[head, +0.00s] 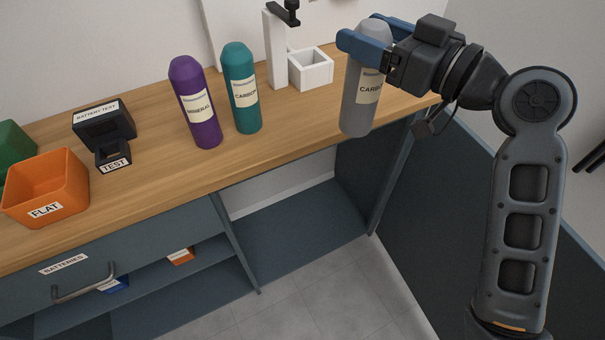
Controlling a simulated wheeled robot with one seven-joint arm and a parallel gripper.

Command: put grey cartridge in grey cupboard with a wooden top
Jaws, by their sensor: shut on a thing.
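The grey cartridge (361,100) is upright in the head view, held near its top. My gripper (368,43), with blue fingers, is shut on it. The cartridge hangs at the front edge of the wooden top (292,119), near its right end; whether its base is clear of the top I cannot tell. The grey cupboard (305,228) is under that wooden top. Its right compartment is open and empty where it shows. A dark door panel (450,215) stands open on the right, partly hidden by my arm.
A purple cartridge (197,112) and a teal cartridge (240,98) stand on the top, left of the grey one. A white stand with a square cup (311,70) is behind. An orange bin (45,192) and black testers (103,124) are left. Tiled floor (325,305) lies in front.

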